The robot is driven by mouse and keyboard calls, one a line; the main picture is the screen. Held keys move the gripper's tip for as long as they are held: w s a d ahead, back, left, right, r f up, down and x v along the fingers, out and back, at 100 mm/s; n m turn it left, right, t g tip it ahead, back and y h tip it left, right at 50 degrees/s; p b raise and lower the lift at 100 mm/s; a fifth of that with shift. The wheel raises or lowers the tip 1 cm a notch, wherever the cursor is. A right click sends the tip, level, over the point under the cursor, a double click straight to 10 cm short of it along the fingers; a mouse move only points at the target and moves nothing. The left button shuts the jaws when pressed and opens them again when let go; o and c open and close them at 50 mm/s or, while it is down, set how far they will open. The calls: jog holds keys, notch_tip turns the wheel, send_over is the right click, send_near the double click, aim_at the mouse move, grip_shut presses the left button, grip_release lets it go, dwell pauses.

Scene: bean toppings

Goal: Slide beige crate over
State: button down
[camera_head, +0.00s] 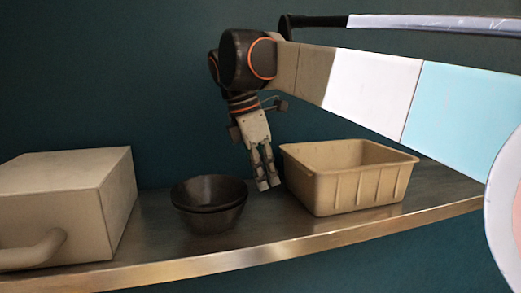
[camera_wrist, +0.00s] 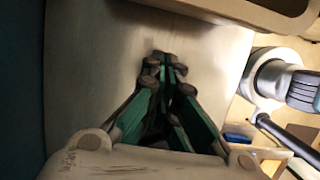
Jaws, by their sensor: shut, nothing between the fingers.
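The beige crate (camera_head: 352,186) is an open rectangular tub with ribbed sides, upright on the right part of the shelf. My gripper (camera_head: 268,185) points down just left of the crate, between it and the dark bowls. It is shut and empty, with its fingertips low near the shelf surface. I cannot tell whether it touches the crate's left side. In the wrist view my closed fingers (camera_wrist: 168,62) point at the bare shelf top, and a beige rim, likely the crate's (camera_wrist: 250,12), crosses the upper right.
Dark stacked bowls (camera_head: 209,205) stand left of my gripper. A beige box with a curved handle (camera_head: 66,203) is at the far left. The metallic shelf (camera_head: 270,245) has a curved front edge close before the crate. A dark teal wall is behind. Some shelf is free right of the crate.

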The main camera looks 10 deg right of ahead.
jog(key=x, duration=0.3)
jog(key=shift+s, duration=0.3)
jog(key=shift+d+r+p, duration=0.1)
jog(key=shift+d+p, duration=0.6)
jog(key=shift+d, duration=1.2)
jog(key=shift+d, duration=0.1)
jog(key=d, duration=0.9)
jog(key=w+d, duration=0.1)
jog(key=d, duration=1.9)
jog(key=shift+w+d, duration=0.15)
jog(key=shift+d, duration=0.05)
jog(key=shift+a, duration=0.1)
